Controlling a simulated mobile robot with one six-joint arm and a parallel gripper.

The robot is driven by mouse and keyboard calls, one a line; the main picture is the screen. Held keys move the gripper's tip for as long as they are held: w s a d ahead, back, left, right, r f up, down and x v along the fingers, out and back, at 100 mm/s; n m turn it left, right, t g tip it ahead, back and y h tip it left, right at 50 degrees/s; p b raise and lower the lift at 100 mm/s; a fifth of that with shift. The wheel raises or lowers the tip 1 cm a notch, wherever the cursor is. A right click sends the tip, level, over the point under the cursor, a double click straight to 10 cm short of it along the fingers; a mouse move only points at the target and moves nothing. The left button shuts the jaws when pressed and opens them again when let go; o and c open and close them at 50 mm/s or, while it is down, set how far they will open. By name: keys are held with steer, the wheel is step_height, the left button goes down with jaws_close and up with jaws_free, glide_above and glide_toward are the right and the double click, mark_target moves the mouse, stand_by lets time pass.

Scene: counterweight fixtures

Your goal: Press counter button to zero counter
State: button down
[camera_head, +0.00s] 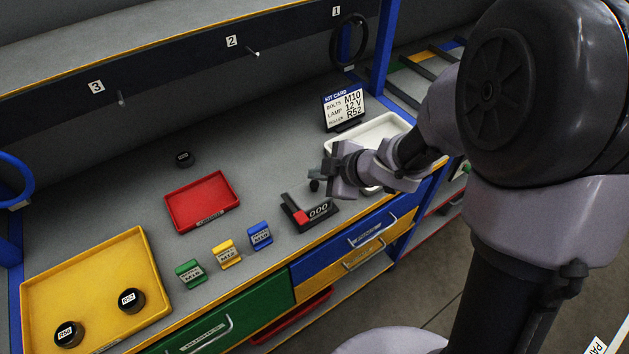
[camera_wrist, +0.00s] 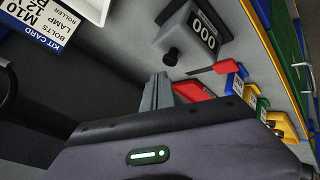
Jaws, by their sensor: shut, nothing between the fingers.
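The counter (camera_head: 321,213) is a dark grey box near the bench's front edge, with a white-on-black display reading 000 and a red block on a dark bar at its left. In the wrist view the counter (camera_wrist: 207,22) is at the top, its display again reading 000. A round black button (camera_wrist: 172,56) sticks out of its near side; it also seems to show in the head view (camera_head: 314,186), just below my fingertips. My gripper (camera_head: 319,174) is shut and empty. In the wrist view its fingertips (camera_wrist: 158,82) are close to the button, with a small gap in the picture; contact depth is unclear.
A white tray (camera_head: 378,130) and a kit card (camera_head: 343,107) stand behind my gripper. A red tray (camera_head: 201,202), small green (camera_head: 190,273), yellow (camera_head: 226,254) and blue (camera_head: 260,236) labelled blocks and a yellow tray (camera_head: 140,242) with two black rollers lie to the left.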

mark_target(318, 185)
steer(key=shift+r+p, duration=2.5)
steer(key=shift+f, duration=0.1)
